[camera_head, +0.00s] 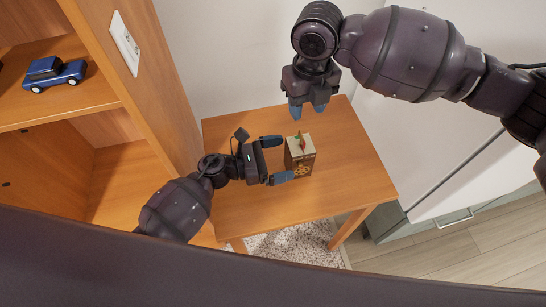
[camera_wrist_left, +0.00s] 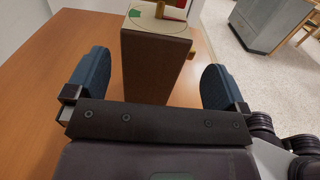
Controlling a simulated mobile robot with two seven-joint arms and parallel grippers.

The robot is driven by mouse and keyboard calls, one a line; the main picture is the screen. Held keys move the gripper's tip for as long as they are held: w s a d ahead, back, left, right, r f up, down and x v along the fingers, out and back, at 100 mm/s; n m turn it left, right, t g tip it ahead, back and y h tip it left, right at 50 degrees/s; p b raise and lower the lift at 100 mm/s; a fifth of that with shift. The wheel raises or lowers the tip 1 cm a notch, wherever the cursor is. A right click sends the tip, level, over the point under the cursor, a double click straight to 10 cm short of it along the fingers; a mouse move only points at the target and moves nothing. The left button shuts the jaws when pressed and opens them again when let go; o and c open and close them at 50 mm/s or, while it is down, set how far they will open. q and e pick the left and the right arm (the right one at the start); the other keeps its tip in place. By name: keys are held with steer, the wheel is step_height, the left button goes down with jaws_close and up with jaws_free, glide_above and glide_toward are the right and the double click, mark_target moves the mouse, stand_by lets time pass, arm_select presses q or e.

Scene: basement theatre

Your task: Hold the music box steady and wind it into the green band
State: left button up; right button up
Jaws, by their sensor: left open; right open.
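The music box (camera_head: 300,160) stands upright on a small wooden table (camera_head: 350,160). It is a brown box with a pale top, a red piece on top and a gold emblem on one side. My left gripper (camera_head: 277,159) is open, with its fingers pointing at the box. In the left wrist view the box (camera_wrist_left: 156,62) is between the two blue fingers, with a gap on each side. A green patch (camera_wrist_left: 135,13) shows on its pale top, beside a red part (camera_wrist_left: 176,5). My right gripper (camera_head: 308,111) is open and empty, behind and above the box, fingers pointing down.
A wooden shelf unit (camera_head: 150,75) stands close on the left, with a blue toy car (camera_head: 54,73) on it. A white wall is behind the table. A grey cabinet (camera_wrist_left: 265,20) shows in the left wrist view. The table's right side is clear.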

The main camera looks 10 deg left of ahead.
mark_target(301, 153)
arm_select(q)
steer(key=shift+x, duration=2.9)
steer(key=shift+c, duration=0.3)
steer(key=c, duration=0.9)
